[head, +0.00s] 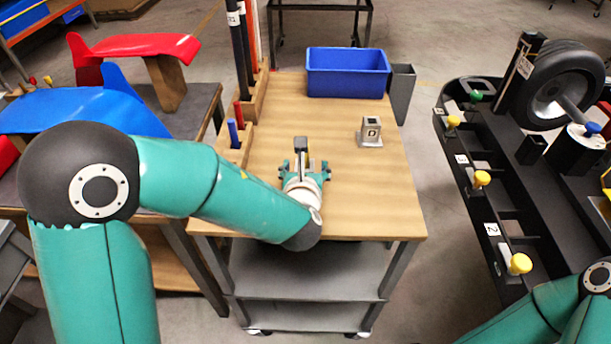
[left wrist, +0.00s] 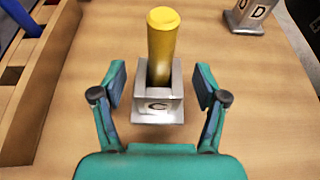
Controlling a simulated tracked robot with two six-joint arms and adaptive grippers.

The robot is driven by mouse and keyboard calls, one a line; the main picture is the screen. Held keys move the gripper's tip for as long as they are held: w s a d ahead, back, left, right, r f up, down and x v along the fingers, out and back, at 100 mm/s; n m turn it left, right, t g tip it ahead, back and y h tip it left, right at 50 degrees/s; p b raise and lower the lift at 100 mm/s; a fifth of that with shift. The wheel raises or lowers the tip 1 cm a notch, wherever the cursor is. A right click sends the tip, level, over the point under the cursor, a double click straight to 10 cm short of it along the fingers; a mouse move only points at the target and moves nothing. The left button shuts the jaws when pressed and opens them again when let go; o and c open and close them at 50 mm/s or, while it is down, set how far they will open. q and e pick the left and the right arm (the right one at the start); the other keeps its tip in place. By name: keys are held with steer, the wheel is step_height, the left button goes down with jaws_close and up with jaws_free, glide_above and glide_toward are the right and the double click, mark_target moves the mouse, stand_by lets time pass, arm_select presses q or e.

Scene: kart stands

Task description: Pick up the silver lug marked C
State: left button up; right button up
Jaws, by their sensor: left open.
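The silver lug marked C (left wrist: 157,112) stands upright on the wooden tabletop in the left wrist view, its letter facing me. A yellow cylinder (left wrist: 162,50) rises from it. My left gripper (left wrist: 160,88) is open, with one finger on each side of the lug and a visible gap on both sides. In the head view my left gripper (head: 305,170) is low over the table, and it and my wrist hide most of the lug. My right gripper is out of view; only part of my right arm shows at the lower right.
A silver lug marked D (head: 370,132) stands to the right on the table (head: 350,200). A blue bin (head: 347,84) is at the back. A wooden rack (head: 237,153) with coloured rods lines the left edge. A black kart frame with yellow knobs stands on the right.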

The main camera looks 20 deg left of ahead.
arm_select(q)
steer(key=shift+x, duration=1.45)
steer(key=shift+r, duration=0.1)
jaws_close()
